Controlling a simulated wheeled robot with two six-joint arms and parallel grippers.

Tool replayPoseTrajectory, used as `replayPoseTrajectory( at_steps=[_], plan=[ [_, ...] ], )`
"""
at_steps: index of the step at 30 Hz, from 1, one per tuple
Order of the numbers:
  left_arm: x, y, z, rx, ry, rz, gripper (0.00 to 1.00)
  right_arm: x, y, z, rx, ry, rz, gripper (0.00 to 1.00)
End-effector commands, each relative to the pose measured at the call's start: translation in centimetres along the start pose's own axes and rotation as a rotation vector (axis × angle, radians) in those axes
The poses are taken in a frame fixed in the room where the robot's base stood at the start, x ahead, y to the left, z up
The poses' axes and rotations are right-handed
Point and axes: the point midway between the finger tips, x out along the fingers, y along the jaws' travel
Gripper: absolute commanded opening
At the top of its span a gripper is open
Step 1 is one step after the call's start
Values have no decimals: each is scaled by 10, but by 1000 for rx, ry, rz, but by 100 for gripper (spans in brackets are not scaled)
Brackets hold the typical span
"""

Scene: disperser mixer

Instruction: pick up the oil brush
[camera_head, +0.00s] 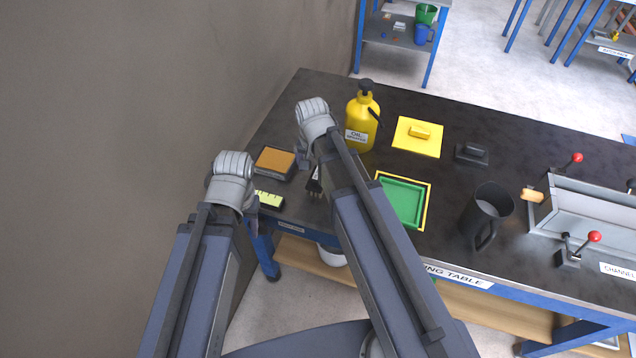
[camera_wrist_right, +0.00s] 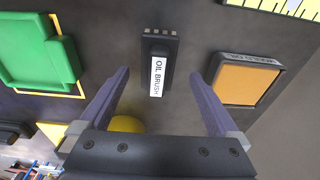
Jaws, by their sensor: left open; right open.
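The oil brush (camera_wrist_right: 158,72) is a dark block with a white "OIL BRUSH" label and light bristle tips. In the right wrist view it lies on the dark table, bristle end at the top. In the head view the brush (camera_head: 315,184) is mostly hidden behind my right arm. My right gripper (camera_wrist_right: 160,78) is open and empty, its two fingers on either side of the brush's handle line, seemingly above it; contact does not show. My left gripper (camera_head: 230,184) is at the table's left edge, its fingers mostly hidden by its wrist.
An orange pad in a dark tray (camera_head: 274,162) and a yellow scale strip (camera_head: 269,199) lie left of the brush. A green tray (camera_head: 404,201), a yellow oil bottle (camera_head: 361,120) and a dark mug (camera_head: 486,214) stand to its right. The wall is close on the left.

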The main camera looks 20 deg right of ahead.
Motion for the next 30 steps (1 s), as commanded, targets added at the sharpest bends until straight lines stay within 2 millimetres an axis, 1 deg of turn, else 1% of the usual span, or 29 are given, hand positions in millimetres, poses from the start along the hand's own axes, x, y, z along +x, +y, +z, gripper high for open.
replayPoseTrajectory(
  at_steps=[1, 5, 8, 11, 18, 21, 30],
  plan=[
    [5, 0, 0, 0, 0, 0, 50, 5, 0, 0, 0, 0, 0, 98],
    [4, 0, 0, 0, 0, 0, 50, 4, 0, 0, -1, 0, 0, 98],
    [8, 1, 0, 0, 0, 0, 50, 8, 0, 0, -1, 0, 0, 98],
    [16, 2, -1, 0, 0, 0, 50, 16, 1, -1, -1, 0, 0, 98],
    [46, 4, -3, 0, 0, 0, 50, 47, 3, -4, 0, 0, 0, 98],
    [54, 5, -3, 0, 0, 0, 50, 55, 3, -4, -1, 0, 0, 98],
    [54, 5, -3, 0, 0, 0, 50, 55, 3, -4, -1, 0, 0, 98]
  ],
)
